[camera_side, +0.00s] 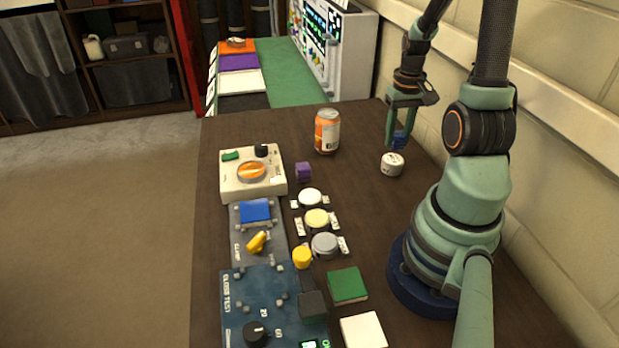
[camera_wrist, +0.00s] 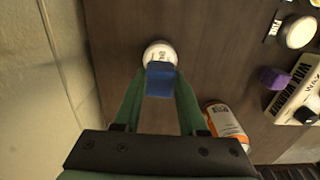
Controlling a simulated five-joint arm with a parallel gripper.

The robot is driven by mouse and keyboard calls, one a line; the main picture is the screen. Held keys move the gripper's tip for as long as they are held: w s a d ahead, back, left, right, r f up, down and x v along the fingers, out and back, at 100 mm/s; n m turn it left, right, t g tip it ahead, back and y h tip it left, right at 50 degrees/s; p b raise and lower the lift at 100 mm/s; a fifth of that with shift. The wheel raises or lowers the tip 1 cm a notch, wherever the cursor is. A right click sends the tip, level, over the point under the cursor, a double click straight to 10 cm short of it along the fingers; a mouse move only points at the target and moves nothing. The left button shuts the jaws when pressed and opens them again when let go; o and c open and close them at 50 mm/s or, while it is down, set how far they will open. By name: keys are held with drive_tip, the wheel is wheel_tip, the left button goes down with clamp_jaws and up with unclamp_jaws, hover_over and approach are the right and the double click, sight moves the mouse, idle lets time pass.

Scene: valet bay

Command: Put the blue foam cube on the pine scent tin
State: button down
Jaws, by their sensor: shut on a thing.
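The blue foam cube (camera_wrist: 160,80) is between the fingertips of my gripper (camera_wrist: 158,88) in the wrist view. In the side view my gripper (camera_side: 402,125) holds the blue foam cube (camera_side: 399,141) above the table, near the wall. A small round white tin (camera_side: 392,164), likely the pine scent tin, stands on the table just below and slightly left of the cube. In the wrist view the tin (camera_wrist: 160,51) shows just beyond the cube, which covers its near edge. The cube looks apart from the tin, though the gap is hard to judge.
An orange can (camera_side: 327,131) stands left of the tin. A purple block (camera_side: 303,172) and a cream dial box (camera_side: 252,172) are farther left. Several round lidded items, a green square (camera_side: 347,286) and a white square (camera_side: 363,331) lie nearer. The wall runs close on the right.

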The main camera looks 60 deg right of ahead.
sight(396, 146)
drive_tip(key=shift+f, duration=1.65)
drive_tip(key=shift+f, duration=0.1)
drive_tip(key=shift+c, duration=2.3)
unclamp_jaws()
